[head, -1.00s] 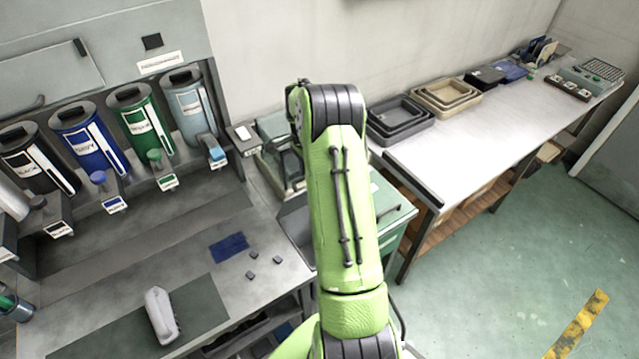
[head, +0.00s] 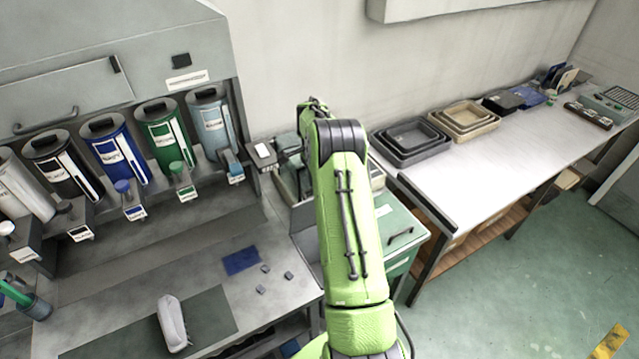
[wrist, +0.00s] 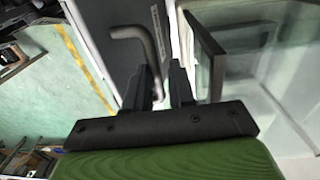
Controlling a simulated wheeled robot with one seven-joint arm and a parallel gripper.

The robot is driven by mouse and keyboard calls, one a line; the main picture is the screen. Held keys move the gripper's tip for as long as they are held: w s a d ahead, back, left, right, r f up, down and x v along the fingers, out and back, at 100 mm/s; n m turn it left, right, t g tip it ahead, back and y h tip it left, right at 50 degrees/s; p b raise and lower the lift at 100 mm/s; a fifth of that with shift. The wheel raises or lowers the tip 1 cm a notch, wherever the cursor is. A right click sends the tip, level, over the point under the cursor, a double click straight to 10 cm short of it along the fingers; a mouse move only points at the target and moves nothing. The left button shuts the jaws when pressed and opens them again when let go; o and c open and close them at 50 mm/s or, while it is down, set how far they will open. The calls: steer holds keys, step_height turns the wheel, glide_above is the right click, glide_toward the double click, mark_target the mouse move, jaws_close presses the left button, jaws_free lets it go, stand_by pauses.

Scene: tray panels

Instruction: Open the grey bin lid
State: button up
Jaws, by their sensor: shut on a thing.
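My gripper (wrist: 160,84) is in the wrist view, its dark fingers shut on a bent grey handle (wrist: 135,37). The handle stands against a dark grey panel (wrist: 97,22) with a pale label strip beside it. I cannot tell for certain whether this panel is the grey bin lid. In the head view my green arm hides the gripper and the handle. A pale grey bin (head: 212,122) with a dark top stands at the right end of the row of bins.
Green (head: 165,135), navy (head: 115,150) and black (head: 60,165) bins stand left of the pale one. A clear-looking panel (wrist: 205,55) is close right of my fingers. Stacked trays (head: 410,142) sit on the right bench. The green floor is open at the right.

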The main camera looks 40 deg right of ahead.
steer(key=o, duration=0.4)
steer(key=shift+w+f, duration=0.3)
steer(key=shift+w, duration=0.4)
steer(key=shift+s+r, duration=0.1)
steer(key=shift+s, duration=0.1)
